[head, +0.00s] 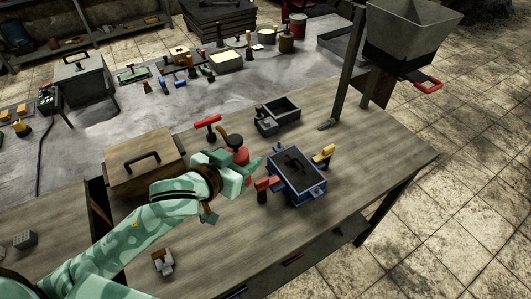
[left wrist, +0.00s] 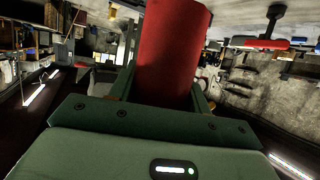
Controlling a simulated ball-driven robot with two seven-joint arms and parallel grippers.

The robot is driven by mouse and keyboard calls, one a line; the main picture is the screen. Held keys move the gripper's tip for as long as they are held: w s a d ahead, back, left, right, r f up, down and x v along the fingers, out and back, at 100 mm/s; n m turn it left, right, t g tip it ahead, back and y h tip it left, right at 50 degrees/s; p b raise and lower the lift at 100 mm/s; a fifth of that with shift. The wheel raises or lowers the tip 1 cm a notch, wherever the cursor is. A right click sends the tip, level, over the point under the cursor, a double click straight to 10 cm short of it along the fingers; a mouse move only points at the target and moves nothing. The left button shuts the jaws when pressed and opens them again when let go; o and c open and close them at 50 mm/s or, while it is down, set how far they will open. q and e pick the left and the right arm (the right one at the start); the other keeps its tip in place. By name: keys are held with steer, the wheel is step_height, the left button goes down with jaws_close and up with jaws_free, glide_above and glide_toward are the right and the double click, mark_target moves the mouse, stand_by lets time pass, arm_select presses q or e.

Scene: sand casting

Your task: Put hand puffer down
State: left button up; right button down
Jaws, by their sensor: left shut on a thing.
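The hand puffer (head: 239,154) has a red body with a dark rounded top. My left gripper (head: 243,173) is shut on it, over the wooden table between the lidded box and the blue flask. In the left wrist view the puffer's red body (left wrist: 172,55) fills the space between the fingers (left wrist: 168,100). The fingers hide its lower part in the head view, so I cannot tell whether it touches the table. My right gripper is not in view.
A blue flask (head: 312,195) stands right of my left gripper, with red-handled (head: 266,184) and yellow-handled (head: 324,153) tools beside it. A wooden box (head: 147,171), a red-handled tool (head: 207,122) and a dark tray (head: 278,116) stand around. The table's right part is clear beneath the hopper (head: 410,38).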

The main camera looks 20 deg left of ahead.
arm_select(q)
steer(key=w+f+b, duration=0.2)
steer(key=w+f, duration=0.2)
steer(key=w+a+f+b, duration=0.1)
steer(key=w+f+b, duration=0.1)
steer(key=w+f, duration=0.2)
steer(key=w+f+b, duration=0.2)
steer(key=w+f, duration=0.2)
steer(key=shift+a+f+b, duration=0.25)
steer(key=shift+a+b, duration=0.1)
steer(key=shift+w+r, duration=0.1)
steer(key=o, duration=0.9)
steer(key=shift+c, duration=0.2)
